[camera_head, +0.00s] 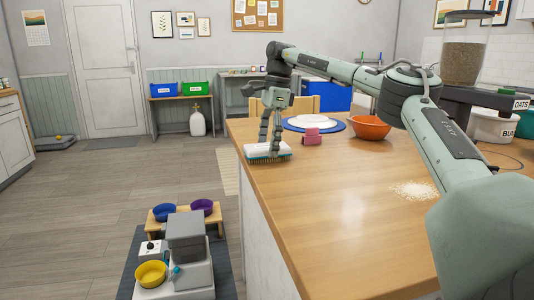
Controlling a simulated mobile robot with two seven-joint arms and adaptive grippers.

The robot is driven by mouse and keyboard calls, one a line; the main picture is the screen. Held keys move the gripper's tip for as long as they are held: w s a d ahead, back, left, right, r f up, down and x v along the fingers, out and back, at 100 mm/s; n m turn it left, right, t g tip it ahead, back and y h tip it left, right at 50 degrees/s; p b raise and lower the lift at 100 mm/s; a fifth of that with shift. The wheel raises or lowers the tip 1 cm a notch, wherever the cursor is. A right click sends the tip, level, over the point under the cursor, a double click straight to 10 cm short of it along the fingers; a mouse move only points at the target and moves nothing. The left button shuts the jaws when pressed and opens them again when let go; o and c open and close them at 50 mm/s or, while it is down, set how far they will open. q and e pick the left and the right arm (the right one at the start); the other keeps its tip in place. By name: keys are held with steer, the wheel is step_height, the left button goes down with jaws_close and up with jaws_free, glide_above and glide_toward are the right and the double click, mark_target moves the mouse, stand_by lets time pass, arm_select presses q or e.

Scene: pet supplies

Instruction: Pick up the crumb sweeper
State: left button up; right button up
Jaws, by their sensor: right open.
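The crumb sweeper (283,151), a white block with blue-green bristles beneath, lies on the left edge of the wooden table (330,220). My right gripper (270,148) is open and points down right over the sweeper. Its fingertips are at the sweeper's top; I cannot tell whether they touch it. The fingers hide part of the sweeper. My left gripper is not in view.
A pink object (312,137), a white plate (312,121) on a blue mat and an orange bowl (369,128) stand just right of the sweeper. Pale crumbs (414,190) lie farther right. The near tabletop is clear.

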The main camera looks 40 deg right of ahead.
mark_target(263, 147)
steer(key=c, duration=1.3)
steer(key=shift+r, duration=0.1)
